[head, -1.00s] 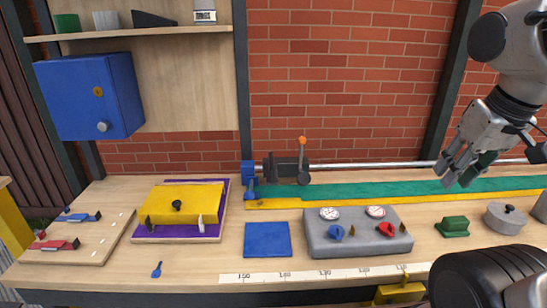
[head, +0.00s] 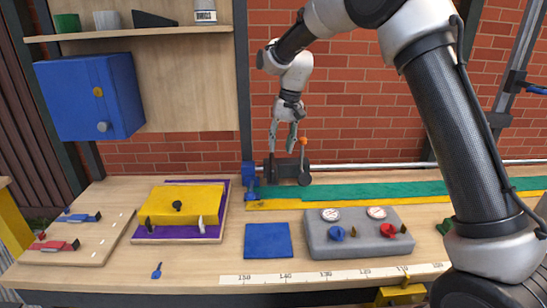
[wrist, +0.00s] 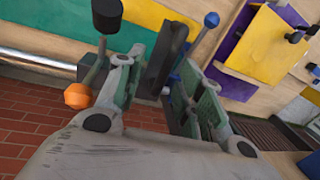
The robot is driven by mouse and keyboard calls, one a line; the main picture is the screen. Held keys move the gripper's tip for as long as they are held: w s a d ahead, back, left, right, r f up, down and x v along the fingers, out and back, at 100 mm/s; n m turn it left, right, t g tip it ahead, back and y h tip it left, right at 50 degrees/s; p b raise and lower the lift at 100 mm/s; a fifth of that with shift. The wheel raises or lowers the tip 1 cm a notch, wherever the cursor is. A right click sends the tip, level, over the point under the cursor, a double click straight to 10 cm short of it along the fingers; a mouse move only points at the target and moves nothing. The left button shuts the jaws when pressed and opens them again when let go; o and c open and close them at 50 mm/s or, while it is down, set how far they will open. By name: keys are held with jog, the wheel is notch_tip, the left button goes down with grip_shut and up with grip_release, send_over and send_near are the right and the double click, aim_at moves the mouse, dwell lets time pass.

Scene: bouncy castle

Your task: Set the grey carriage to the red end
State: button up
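The dark grey carriage (head: 287,169) sits on the metal rail (head: 370,167) near the left end, close to a blue end block (head: 248,174). It has a lever with an orange knob (head: 303,141) and a dark round knob (head: 305,179). My gripper (head: 282,150) points down just above the carriage. It is open in the wrist view (wrist: 157,72), with a dark upright plate (wrist: 165,50) of the carriage between its fingers. Contact cannot be told. The orange knob (wrist: 77,96) is just outside one finger. No red end shows; my arm hides part of the rail's right side.
Green and yellow strips (head: 400,190) run along the bench below the rail. A grey panel with gauges and knobs (head: 325,245) stands in front. A blue square (head: 267,240) and a yellow block on a purple board (head: 180,203) lie left. A brick wall (head: 345,95) is behind.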

aim_at(273, 160)
jog(key=shift+m, duration=0.5)
jog(key=f, duration=0.1)
jog(key=a+f, duration=0.1)
jog(key=f, duration=0.1)
jog(key=w+a+f, duration=0.1)
jog(key=f, duration=0.1)
jog(key=shift+a+f, duration=0.2)
jog(key=shift+c, duration=0.2)
grip_shut()
